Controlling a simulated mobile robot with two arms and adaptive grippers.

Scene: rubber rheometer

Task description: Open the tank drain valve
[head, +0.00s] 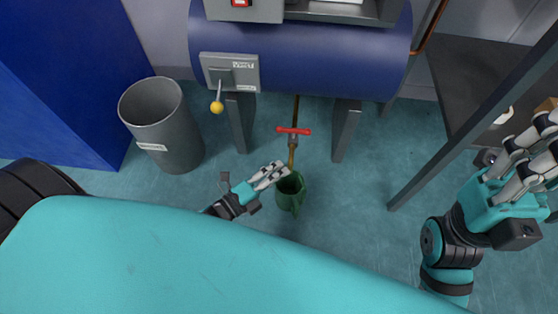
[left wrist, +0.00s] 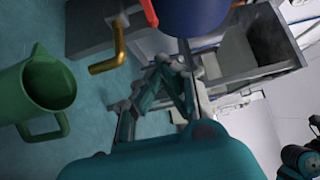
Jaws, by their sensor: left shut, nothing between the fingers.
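The drain valve has a red T-shaped handle (head: 293,131) on a brass pipe below the blue tank (head: 300,55). The handle lies crosswise in the head view. Part of it shows at the top of the left wrist view (left wrist: 149,12), above the bent brass spout (left wrist: 108,66). A green jug (head: 289,195) stands under the spout. My left gripper (head: 284,168) is shut and empty, just in front of and below the handle, apart from it, over the jug's left rim. My right gripper (head: 548,135) is far right, fingers apart, partly cut off by the frame edge.
A grey bin (head: 165,130) stands left of the tank. A grey panel with a yellow-knobbed lever (head: 217,107) is on the tank's front. Two tank legs (head: 345,130) flank the valve. A dark table (head: 470,90) with a post is at right. Floor around the jug is clear.

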